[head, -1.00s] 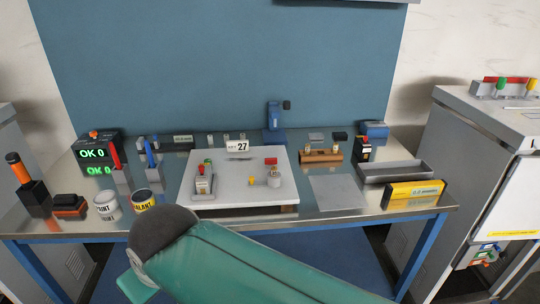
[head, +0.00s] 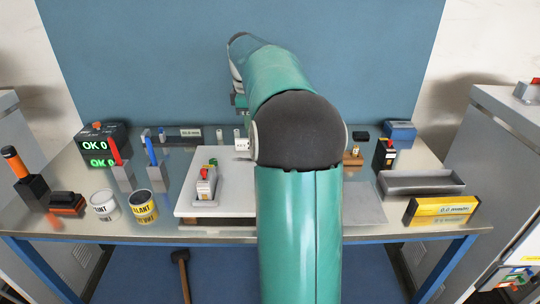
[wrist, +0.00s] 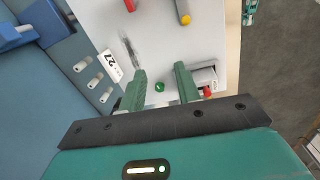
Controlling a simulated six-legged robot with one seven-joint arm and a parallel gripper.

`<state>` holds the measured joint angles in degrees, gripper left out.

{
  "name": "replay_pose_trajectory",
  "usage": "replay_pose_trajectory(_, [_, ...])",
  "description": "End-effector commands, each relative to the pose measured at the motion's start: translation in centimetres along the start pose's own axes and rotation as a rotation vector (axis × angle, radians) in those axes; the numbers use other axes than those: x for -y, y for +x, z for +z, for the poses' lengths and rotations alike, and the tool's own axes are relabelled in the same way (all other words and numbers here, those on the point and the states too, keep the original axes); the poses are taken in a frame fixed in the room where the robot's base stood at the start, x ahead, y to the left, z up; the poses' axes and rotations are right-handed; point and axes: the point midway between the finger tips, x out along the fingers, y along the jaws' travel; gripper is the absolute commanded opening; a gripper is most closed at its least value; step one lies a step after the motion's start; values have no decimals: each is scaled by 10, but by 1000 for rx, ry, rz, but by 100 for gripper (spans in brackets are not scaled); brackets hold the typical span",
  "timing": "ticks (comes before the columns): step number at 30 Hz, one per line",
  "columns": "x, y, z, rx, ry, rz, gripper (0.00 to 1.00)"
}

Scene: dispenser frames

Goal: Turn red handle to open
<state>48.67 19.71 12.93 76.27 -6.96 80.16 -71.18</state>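A white board (head: 235,206) with a "27" label lies on the table. On its left part stands a small grey device with a red top (head: 205,171) and a green knob (head: 213,161). In the wrist view, a red handle-like part (wrist: 130,5) is at the top edge, left of a yellow-ended piece (wrist: 185,18). In the head view, my arm hides this right part of the board. My gripper (wrist: 160,84) shows two green fingers apart and empty over the board. The green knob (wrist: 160,87) appears between them, and the red top (wrist: 207,92) shows beside the right finger.
Paint and sealant cans (head: 143,206), a black box reading "OK 0" (head: 98,150) and pen-like tools stand on the left. A grey tray (head: 425,184) and yellow box (head: 441,210) are on the right. A blue panel (head: 150,70) rises behind the table.

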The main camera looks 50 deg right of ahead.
Motion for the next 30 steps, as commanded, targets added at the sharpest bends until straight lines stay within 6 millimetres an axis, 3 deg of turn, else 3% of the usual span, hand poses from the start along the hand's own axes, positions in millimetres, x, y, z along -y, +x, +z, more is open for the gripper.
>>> replay_pose_trajectory(1, [-20, 11, 22, -2, -12, -22, 33])
replay_pose_trajectory(3, [-38, 22, 46, -7, -45, -46, 33])
replay_pose_trajectory(6, [-55, 35, 74, -16, -77, -71, 33])
replay_pose_trajectory(9, [-63, 42, 89, -22, -96, -84, 33])
replay_pose_trajectory(17, [-64, 67, 94, -23, -102, -90, 33])
replay_pose_trajectory(30, [-59, 152, 92, -23, -102, -88, 33])
